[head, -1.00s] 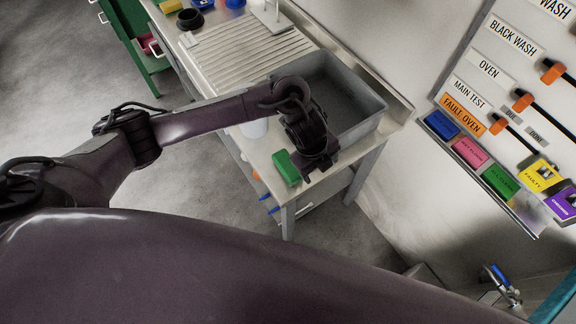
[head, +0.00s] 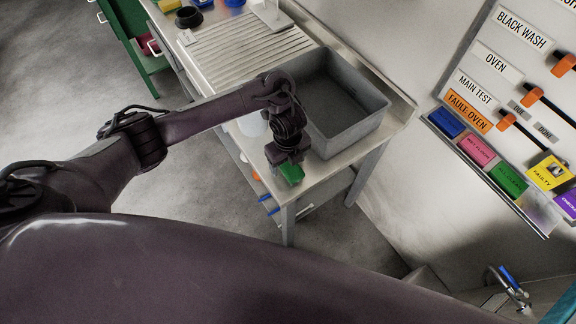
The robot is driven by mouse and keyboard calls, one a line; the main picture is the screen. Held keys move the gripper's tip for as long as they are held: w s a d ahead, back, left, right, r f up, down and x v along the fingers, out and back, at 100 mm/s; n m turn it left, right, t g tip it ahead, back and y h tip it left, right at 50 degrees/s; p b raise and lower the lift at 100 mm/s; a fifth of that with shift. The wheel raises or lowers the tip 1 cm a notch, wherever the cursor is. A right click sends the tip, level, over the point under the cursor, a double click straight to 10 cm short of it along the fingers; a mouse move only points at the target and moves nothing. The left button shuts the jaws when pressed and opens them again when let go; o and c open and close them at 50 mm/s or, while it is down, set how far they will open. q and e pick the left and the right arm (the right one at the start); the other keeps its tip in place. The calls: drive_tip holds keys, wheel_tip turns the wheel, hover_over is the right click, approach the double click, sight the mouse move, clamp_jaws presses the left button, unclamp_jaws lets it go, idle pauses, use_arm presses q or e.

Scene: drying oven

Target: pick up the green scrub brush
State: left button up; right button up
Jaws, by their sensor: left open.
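The green scrub brush (head: 291,173) lies near the front corner of the steel bench, beside the grey basin. My left gripper (head: 286,160) is directly above the brush and hides much of it; only part of the green shows below the gripper. The gripper is open. I cannot tell from this view whether its fingers are around the brush or still above it. My right gripper is not in view.
A grey basin (head: 376,122) stands on the bench right behind the gripper. A ribbed drainboard (head: 240,50) lies further back. A label board (head: 478,95) hangs on the right wall.

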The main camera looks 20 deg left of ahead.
use_arm(q)
drive_tip(key=c, duration=1.1)
drive_tip(key=shift+r, duration=0.15)
wheel_tip(320, 180, up, 10)
drive_tip(key=p, duration=0.5)
wheel_tip(320, 180, up, 8)
drive_tip(key=r+p, duration=0.1)
drive_tip(key=p, duration=0.1)
hover_over(288, 163)
drive_tip(key=shift+r, duration=0.4)
